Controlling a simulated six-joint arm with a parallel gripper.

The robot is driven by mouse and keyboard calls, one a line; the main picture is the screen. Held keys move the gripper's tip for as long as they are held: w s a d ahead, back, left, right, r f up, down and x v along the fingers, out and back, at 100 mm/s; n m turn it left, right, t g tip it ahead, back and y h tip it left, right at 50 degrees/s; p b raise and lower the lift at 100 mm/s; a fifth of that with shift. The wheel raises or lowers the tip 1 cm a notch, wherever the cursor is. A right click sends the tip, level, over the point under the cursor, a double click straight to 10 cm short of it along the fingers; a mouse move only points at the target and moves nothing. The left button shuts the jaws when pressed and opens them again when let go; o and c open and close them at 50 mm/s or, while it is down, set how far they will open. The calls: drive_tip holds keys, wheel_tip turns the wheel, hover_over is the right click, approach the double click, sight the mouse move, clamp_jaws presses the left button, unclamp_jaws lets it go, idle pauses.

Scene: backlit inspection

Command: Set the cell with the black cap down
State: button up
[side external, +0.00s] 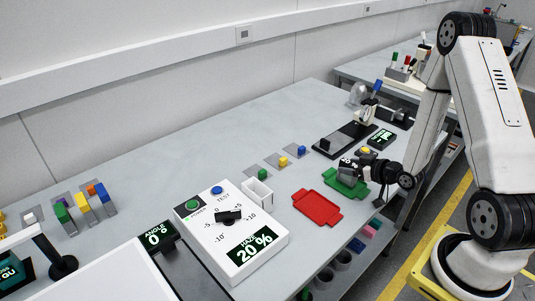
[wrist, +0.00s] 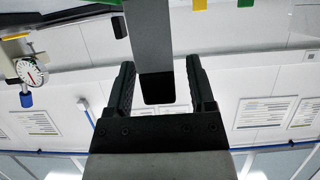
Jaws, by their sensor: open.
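My gripper (side external: 352,171) is low over the green tray (side external: 333,187) in the side view. In the wrist view my gripper (wrist: 160,63) has its two dark fingers apart. A grey upright piece with a black end (wrist: 157,88), which looks like the capped cell, lies between the fingers. A gap shows between it and the right finger; contact at the left finger cannot be told. In the side view the cell cannot be made out at the gripper, and its lower end is unclear.
A red tray (side external: 317,208) lies beside the green one. A white haze meter (side external: 218,252) and a small white open box (side external: 258,194) stand to the left. Green, yellow and blue pieces (side external: 283,161) stand behind. A black rail (side external: 340,142) is at the back.

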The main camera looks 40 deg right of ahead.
drive_tip(key=v, duration=0.7)
drive_tip(key=shift+s, duration=0.25)
drive_tip(key=shift+r, duration=0.15)
idle(1.2)
